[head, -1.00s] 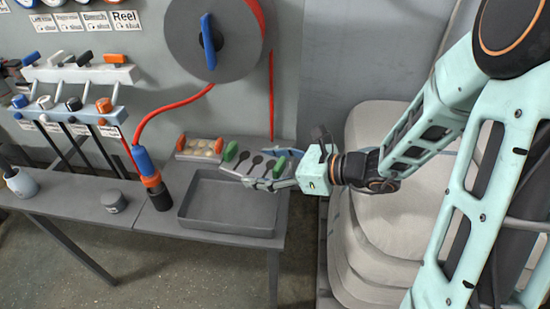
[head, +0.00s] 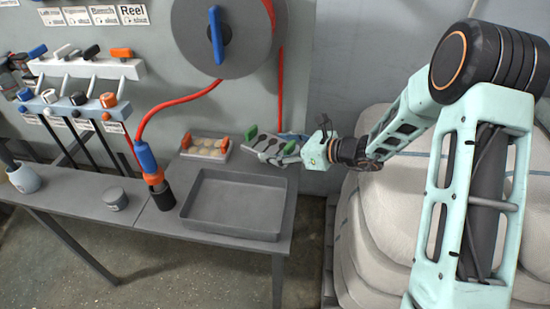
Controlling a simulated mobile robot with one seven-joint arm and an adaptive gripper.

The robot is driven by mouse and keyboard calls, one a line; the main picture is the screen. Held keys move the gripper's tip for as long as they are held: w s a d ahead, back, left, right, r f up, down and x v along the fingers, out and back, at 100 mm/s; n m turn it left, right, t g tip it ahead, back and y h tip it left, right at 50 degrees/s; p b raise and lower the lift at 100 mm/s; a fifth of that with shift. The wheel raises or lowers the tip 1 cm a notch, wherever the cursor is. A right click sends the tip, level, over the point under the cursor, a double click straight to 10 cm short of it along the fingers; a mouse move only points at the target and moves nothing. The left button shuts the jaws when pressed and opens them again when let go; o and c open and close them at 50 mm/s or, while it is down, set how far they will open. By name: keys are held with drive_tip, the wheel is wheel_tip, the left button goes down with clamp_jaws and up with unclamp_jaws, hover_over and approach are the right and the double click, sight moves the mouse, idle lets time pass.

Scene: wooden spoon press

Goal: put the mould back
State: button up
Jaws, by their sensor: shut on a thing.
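The mould is a grey plate (head: 261,148) with dark spoon-shaped hollows and a green handle at each end, the left one (head: 250,129) standing clear. It is over the back right of the bench, behind the grey tray. My gripper (head: 285,157) reaches in from the right and is shut on the mould at its right end, by the right green handle (head: 289,147). The fingers partly hide that end. I cannot tell whether the mould touches the bench or hangs just above it.
A second plate (head: 206,149) with orange handles and pale rounds lies left of the mould. The empty grey tray (head: 235,229) stands in front. A blue and orange hose nozzle (head: 148,165) stands left of it. Pale sacks (head: 385,225) are stacked right of the bench.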

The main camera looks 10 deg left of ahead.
drive_tip(key=shift+w+a+f, duration=0.35)
drive_tip(key=shift+w+f, duration=0.35)
drive_tip(key=shift+f, duration=0.1)
drive_tip(key=shift+w+f+b, duration=0.15)
drive_tip(key=shift+f+b, duration=0.3)
drive_tip(key=shift+f, duration=1.1)
drive_tip(key=shift+f, duration=0.15)
drive_tip(key=o, duration=2)
drive_tip(key=shift+f, duration=0.1)
drive_tip(key=shift+o, duration=0.2)
